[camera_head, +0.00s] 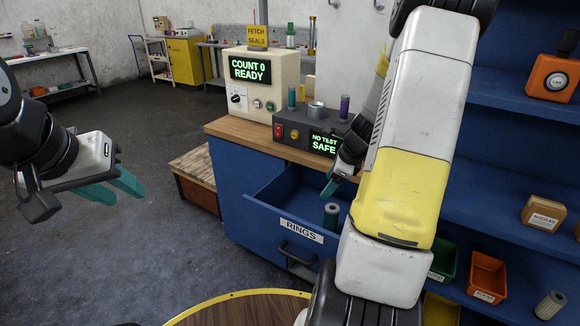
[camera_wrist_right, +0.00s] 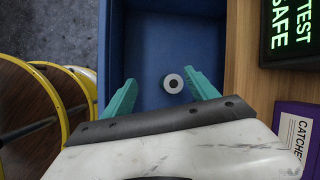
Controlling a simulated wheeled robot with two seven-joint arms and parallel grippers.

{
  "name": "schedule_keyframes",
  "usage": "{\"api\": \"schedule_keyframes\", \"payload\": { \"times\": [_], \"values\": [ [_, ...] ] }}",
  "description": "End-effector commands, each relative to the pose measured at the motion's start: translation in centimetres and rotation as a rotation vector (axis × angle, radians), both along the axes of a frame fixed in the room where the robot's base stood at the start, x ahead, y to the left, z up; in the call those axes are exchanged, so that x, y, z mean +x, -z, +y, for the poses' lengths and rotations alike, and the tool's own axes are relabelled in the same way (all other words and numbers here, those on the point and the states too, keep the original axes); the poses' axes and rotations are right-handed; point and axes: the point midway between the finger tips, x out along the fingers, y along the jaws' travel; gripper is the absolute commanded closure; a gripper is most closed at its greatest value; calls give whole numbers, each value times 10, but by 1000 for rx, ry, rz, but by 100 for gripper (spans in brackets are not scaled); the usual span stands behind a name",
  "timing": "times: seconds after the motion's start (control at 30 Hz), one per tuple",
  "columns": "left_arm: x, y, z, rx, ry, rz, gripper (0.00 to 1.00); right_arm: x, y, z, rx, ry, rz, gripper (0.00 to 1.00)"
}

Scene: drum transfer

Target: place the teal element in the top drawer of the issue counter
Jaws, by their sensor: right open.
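The top drawer (camera_head: 284,230) of the blue issue counter (camera_head: 232,200), labelled RINGS, is pulled open. A dull grey-teal cylindrical element (camera_head: 331,215) stands upright inside it; in the right wrist view its pale round end (camera_wrist_right: 173,83) with a dark centre shows against the blue drawer floor. My right gripper (camera_head: 334,186) is open above the drawer; in its wrist view its teal fingers (camera_wrist_right: 160,82) are apart, with the element between them in the picture, nearer the right finger, and no visible contact. My left gripper (camera_head: 128,194) is open and empty, far left of the counter.
On the counter are a COUNT 0 READY machine (camera_head: 262,80) and a NO TEST SAFE tester (camera_head: 290,133) with a teal cylinder (camera_head: 292,97) and a purple cylinder (camera_head: 344,107). Blue shelves with bins (camera_head: 487,275) stand right. A round yellow-rimmed top (camera_head: 240,310) is in front.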

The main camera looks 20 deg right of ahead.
Motion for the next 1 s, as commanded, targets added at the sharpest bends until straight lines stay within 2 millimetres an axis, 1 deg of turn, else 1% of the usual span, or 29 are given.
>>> {"api": "schedule_keyframes", "payload": {
  "times": [0.03, 0.07, 0.1, 0.17, 0.2, 0.27, 0.3, 0.37, 0.4, 0.5, 0.6, 0.7, 0.83, 1.0],
  "values": [
    [0, 0, 0, 0, 0, 0, 64, -1, -35, 25, -61, -155, -54, 32],
    [0, 0, 0, 0, 0, 0, 64, -5, -52, 38, -98, -249, -81, 32],
    [0, 0, 0, 0, 0, 0, 64, -11, -73, 55, -146, -371, -116, 32],
    [0, 0, 0, 0, 0, 0, 64, -24, -102, 79, -222, -553, -166, 32],
    [0, 0, 0, 0, 0, 0, 64, -34, -120, 94, -274, -671, -199, 32],
    [0, 0, 0, 0, 0, 0, 64, -52, -144, 116, -354, -847, -249, 32],
    [0, 0, 0, 0, 0, 0, 64, -65, -158, 128, -409, -962, -281, 32],
    [0, 0, 0, 0, 0, 0, 64, -86, -177, 146, -494, -1132, -328, 32],
    [0, 0, 0, 0, 0, 0, 64, -101, -188, 156, -553, -1241, -357, 32],
    [0, 0, 0, 0, 0, 0, 64, -138, -208, 174, -697, -1493, -423, 32],
    [0, 0, 0, 0, 0, 0, 64, -169, -219, 184, -822, -1693, -471, 32],
    [0, 0, 0, 0, 0, 0, 64, -190, -224, 188, -914, -1829, -500, 32],
    [0, 0, 0, 0, 0, 0, 64, -203, -226, 189, -975, -1918, -515, 32],
    [0, 0, 0, 0, 0, 0, 64, -205, -226, 189, -987, -1936, -517, 32]
  ]
}}
